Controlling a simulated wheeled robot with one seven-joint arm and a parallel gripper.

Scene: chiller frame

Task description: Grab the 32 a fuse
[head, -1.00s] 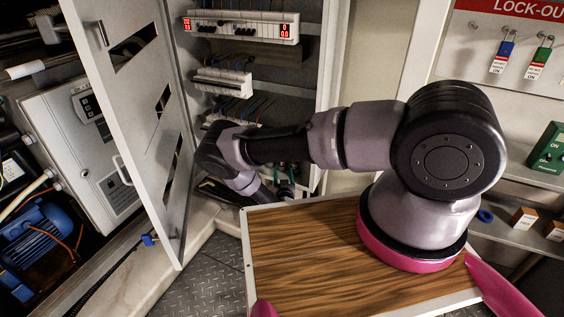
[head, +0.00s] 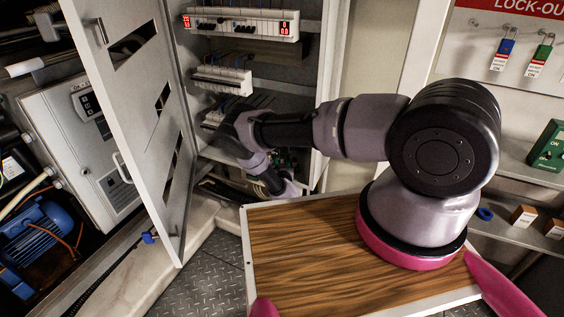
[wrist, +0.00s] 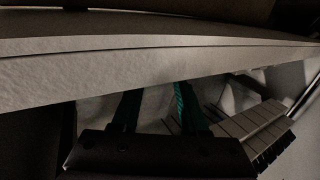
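I cannot pick out a 32 A fuse by its marking in either view. In the head view, a row of white modules (head: 222,78) sits on a rail inside the open cabinet, and another row (head: 212,118) below it is partly hidden by my arm. In the wrist view, my gripper (wrist: 156,95) has two green fingers set apart, with nothing seen between them; their tips meet the edge of a pale bar (wrist: 150,75) and may be hidden by it. A row of pale modules (wrist: 245,128) lies right of the fingers. My gripper's fingers cannot be made out in the head view.
The cabinet door (head: 140,115) stands open at the left. A unit with red displays (head: 242,25) is on the top rail. A wood-topped surface (head: 310,250) is in front. Lock-out padlocks (head: 507,47) hang at the right.

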